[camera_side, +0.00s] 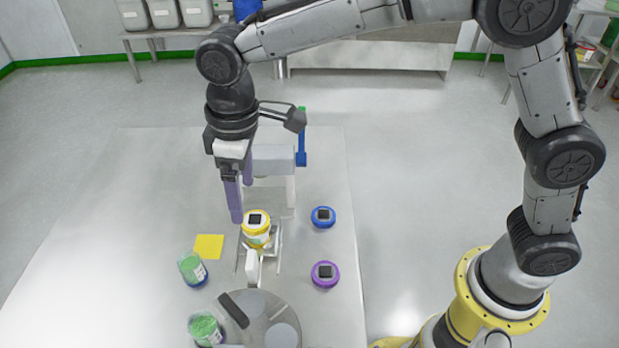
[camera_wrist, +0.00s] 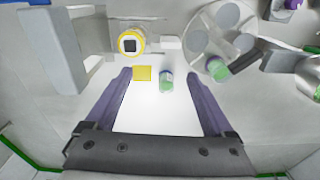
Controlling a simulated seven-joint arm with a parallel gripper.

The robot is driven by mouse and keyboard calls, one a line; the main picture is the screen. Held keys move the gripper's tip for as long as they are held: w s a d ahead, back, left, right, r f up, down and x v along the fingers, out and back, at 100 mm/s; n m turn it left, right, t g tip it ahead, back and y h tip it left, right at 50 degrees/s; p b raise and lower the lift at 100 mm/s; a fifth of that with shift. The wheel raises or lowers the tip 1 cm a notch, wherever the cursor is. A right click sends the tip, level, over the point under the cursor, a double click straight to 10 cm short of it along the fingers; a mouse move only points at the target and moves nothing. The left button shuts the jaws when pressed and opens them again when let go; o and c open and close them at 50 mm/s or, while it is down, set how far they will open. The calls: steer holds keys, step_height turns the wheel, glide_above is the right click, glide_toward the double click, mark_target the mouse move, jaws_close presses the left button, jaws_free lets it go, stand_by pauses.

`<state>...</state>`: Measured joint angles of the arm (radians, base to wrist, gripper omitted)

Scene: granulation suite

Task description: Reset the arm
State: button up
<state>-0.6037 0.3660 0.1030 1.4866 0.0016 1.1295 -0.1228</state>
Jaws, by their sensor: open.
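My gripper (camera_side: 240,200) is raised over the table, with its purple fingers pointing down. In the wrist view my gripper (camera_wrist: 163,90) shows its two fingers wide apart with nothing held between them. In the side view the fingertips appear just above and left of a yellow-lidded jar (camera_side: 257,228), which sits upright on a small metal stand. The jar also shows beyond the fingers in the wrist view (camera_wrist: 131,42). I cannot tell the exact gap between the fingertips and the jar.
A yellow square (camera_side: 209,247) lies left of the jar. Green-filled containers (camera_side: 193,268) (camera_side: 206,329) stand at left and front. A blue lid (camera_side: 323,217) and a purple lid (camera_side: 325,274) lie at right. A grey round turntable (camera_side: 262,318) is in front. The table's left side (camera_side: 100,260) is clear.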

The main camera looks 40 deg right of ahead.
steer(key=s+d+r+m+t, duration=0.25)
steer(key=d+r, duration=0.35)
steer(key=d, duration=0.3)
steer(key=s+d+r+m+t, duration=0.1)
steer(key=s+d+r+m, duration=0.1)
steer(key=s+d+r, duration=0.5)
steer(key=s+d+f+m+t, duration=0.1)
steer(key=s+d+m, duration=0.1)
steer(key=s+d, duration=0.45)
steer(key=s+d+f+m, duration=0.2)
steer(key=s+d+f, duration=0.2)
steer(key=s+f, duration=0.2)
steer(key=shift+f+t, duration=0.35)
steer(key=shift+f, duration=0.15)
stand_by(0.3)
